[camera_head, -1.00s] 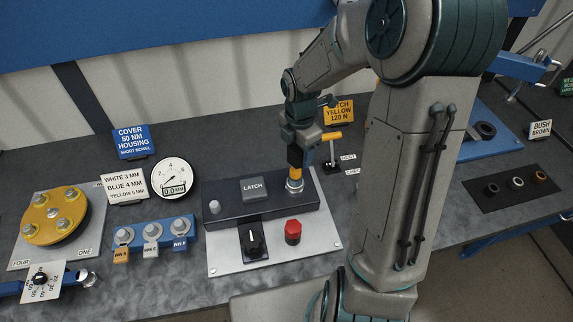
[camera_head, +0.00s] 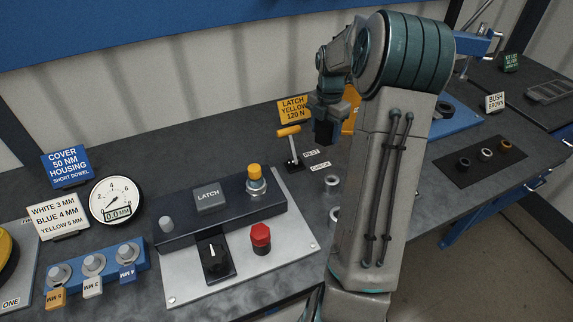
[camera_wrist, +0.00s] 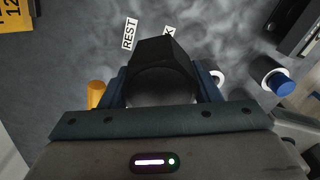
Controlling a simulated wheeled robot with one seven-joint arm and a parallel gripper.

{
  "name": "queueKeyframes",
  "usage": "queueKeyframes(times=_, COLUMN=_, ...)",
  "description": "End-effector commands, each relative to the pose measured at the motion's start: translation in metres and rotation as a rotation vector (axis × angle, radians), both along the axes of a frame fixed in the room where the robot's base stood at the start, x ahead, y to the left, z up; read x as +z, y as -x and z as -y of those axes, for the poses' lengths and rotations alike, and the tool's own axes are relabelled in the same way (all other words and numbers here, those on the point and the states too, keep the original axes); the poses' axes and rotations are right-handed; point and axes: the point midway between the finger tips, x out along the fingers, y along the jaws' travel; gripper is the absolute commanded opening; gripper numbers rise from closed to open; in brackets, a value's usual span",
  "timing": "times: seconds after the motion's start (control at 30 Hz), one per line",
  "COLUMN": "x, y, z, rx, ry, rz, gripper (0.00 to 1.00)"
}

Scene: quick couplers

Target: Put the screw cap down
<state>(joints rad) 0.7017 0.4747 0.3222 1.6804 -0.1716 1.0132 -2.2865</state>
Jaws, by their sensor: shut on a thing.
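My gripper (camera_head: 328,127) is raised above the bench, just right of the orange-handled lever. In the wrist view a black piece with a flat-sided front and a rounded body, which I take to be the screw cap (camera_wrist: 160,72), sits between the fingers. My gripper is shut on it. The piece appears clear of the bench, and the gripper body hides its near side. A REST label (camera_head: 311,153) lies on the bench below; it also shows in the wrist view (camera_wrist: 129,33).
The orange-handled lever (camera_head: 289,131) stands close to my gripper. A yellow-topped coupler (camera_head: 256,180) stands on the latch fixture (camera_head: 175,234). A metal ring (camera_head: 332,182) lies near my arm. A blue-ended coupler (camera_wrist: 280,82) shows in the wrist view. Bare bench lies around the labels.

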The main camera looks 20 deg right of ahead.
Motion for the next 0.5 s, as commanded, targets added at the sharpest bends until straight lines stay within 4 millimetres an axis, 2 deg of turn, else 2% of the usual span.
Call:
queueKeyframes(times=0.23, x=-0.044, y=0.001, z=-0.001, rx=0.002, ry=-0.002, rz=-0.004, gripper=0.35)
queueKeyframes(times=0.5, x=-0.068, y=0.000, z=-0.001, rx=0.000, ry=-0.001, rz=-0.003, gripper=0.35)
